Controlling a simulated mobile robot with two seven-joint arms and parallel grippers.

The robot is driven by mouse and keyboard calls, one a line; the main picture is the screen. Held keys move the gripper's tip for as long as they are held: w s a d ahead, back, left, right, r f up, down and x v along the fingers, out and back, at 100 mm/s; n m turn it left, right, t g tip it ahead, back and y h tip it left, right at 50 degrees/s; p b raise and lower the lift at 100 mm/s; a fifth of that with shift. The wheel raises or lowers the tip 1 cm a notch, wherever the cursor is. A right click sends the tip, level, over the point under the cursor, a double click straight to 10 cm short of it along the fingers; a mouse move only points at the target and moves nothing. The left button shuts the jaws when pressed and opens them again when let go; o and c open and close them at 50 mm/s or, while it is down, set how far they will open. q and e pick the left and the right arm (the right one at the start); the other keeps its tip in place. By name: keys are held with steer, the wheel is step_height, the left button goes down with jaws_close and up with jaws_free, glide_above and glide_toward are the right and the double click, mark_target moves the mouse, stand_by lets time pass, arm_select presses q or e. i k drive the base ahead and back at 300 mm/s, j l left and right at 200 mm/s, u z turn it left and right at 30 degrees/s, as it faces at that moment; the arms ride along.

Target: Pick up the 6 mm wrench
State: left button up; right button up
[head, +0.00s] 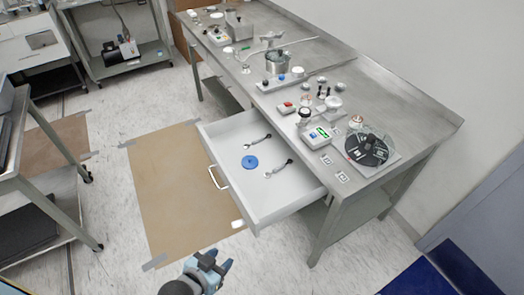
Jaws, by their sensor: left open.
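Two small metal wrenches lie in the open white drawer (216,142) of the steel workbench: one wrench (258,141) farther back, and another wrench (279,169) nearer and to the right. Their size marks are too small to read, so I cannot tell which is the 6 mm one. My left gripper (218,262) is open and empty at the bottom of the head view, over the floor, in front of the drawer and apart from it. My right gripper is not in view.
A round blue disc (250,162) lies in the drawer between the wrenches. The workbench (400,90) carries a round dark device (367,149), a small display box (317,137) and a metal pot (276,63). A brown floor mat (165,190) lies beside the drawer. A cart (60,185) stands left.

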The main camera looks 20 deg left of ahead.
mark_target(283, 165)
steer(key=j+z, duration=0.3)
steer(key=j, duration=0.8)
steer(key=i+j, duration=0.3)
steer(key=j, duration=0.15)
steer(key=i+j+z, duration=0.15)
steer(key=i+j, duration=0.2)
